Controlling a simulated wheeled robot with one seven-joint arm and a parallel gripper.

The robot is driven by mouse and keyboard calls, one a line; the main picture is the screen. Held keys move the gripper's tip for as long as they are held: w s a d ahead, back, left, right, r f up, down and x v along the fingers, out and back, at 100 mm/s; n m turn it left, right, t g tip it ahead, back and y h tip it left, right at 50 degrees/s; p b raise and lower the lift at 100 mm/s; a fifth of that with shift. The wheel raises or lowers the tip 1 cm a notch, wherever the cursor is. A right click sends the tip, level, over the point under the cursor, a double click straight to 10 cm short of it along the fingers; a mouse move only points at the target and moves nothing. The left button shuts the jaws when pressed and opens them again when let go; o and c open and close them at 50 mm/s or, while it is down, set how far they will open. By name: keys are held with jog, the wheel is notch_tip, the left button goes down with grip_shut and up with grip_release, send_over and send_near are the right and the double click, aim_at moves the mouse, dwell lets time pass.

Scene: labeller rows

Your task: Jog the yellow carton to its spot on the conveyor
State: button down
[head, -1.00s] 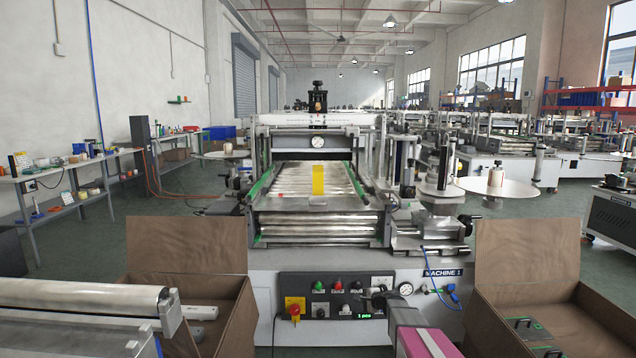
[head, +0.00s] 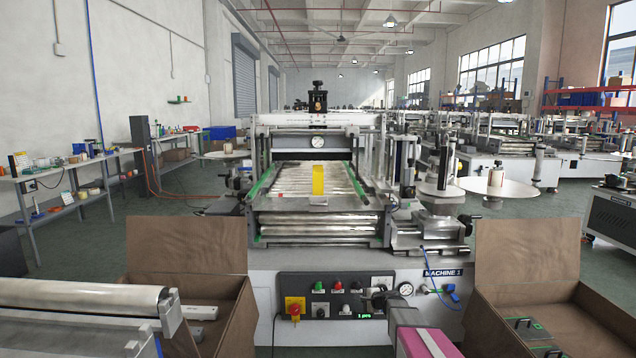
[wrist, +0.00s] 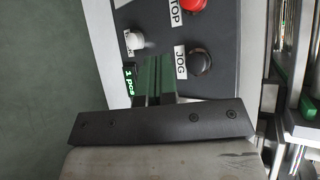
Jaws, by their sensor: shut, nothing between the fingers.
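The control panel (head: 335,297) is on the machine's front. My gripper (head: 369,298) is in front of the panel's right part, and its fingers (wrist: 152,72) are shut and empty. In the wrist view the black JOG button (wrist: 200,62) is right of the fingertips. A pale knob (wrist: 134,41) is up and left of them. Whether the fingers touch the panel is unclear.
A red STOP button (wrist: 194,5) is above JOG in the wrist view. A display (head: 365,316) reads 1 pcs. A red emergency knob (head: 295,309) is on the panel's left. Open cardboard boxes stand left (head: 188,245) and right (head: 527,250) of the machine.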

aim_at(358, 286)
jog(key=shift+s, duration=0.1)
jog(key=s, duration=0.3)
jog(key=shift+s, duration=0.3)
jog(key=shift+w, duration=0.15)
jog(key=w, duration=0.8)
jog(key=shift+w, duration=0.3)
jog(key=shift+w, duration=0.1)
dwell(2.0)
jog(key=shift+w, duration=0.3)
